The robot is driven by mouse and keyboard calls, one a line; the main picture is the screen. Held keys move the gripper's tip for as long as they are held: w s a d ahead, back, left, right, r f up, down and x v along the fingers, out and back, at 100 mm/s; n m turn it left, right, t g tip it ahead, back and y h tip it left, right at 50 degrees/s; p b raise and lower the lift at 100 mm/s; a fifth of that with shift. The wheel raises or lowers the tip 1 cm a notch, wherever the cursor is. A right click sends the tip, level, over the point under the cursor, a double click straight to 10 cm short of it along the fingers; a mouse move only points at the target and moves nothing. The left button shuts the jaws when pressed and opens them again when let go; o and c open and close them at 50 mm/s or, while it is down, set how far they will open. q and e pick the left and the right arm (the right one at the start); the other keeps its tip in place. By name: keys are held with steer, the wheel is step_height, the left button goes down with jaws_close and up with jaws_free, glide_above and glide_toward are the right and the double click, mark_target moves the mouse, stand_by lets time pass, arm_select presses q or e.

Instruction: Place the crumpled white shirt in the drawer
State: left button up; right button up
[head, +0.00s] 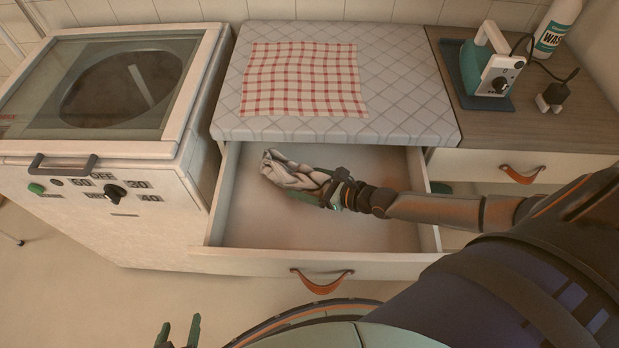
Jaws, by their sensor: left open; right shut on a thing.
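The crumpled white shirt (283,170) is a small bunched bundle. My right gripper (318,188) is shut on its right end and holds it over the open drawer (265,225). I cannot tell whether the shirt touches the drawer floor. The drawer is pulled out below the quilted top, looks otherwise empty, and has an orange leather pull (321,281) on its front. My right forearm crosses over the drawer's right side and hides part of it. My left gripper (178,332) is open and empty at the bottom edge, in front of the cabinets; only its fingertips show.
A white washing machine (130,215) stands left of the drawer. A red checked cloth (304,80) lies on the quilted top (400,95). At right, a wooden counter (560,130) holds a teal iron (489,65), a white bottle (555,28) and a dark plug.

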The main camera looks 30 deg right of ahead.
steer(key=shift+w+d+f+b, duration=0.15)
steer(key=shift+d+f+b, duration=0.45)
steer(key=shift+d+f, duration=0.1)
arm_select(q)
steer(key=shift+f, duration=0.95)
arm_select(e)
steer(key=shift+r, duration=0.1)
steer(key=shift+f, duration=0.2)
steer(key=o, duration=1.3)
arm_select(q)
steer(key=shift+f, duration=0.2)
arm_select(e)
steer(key=shift+o, duration=0.2)
arm_select(q)
steer(key=shift+r, duration=0.1)
arm_select(e)
steer(key=shift+r, duration=0.3)
arm_select(q)
step_height(320, 180, up, 2)
steer(key=shift+p, duration=0.95)
arm_select(e)
steer(key=v, duration=1.2)
steer(key=shift+f, duration=0.1)
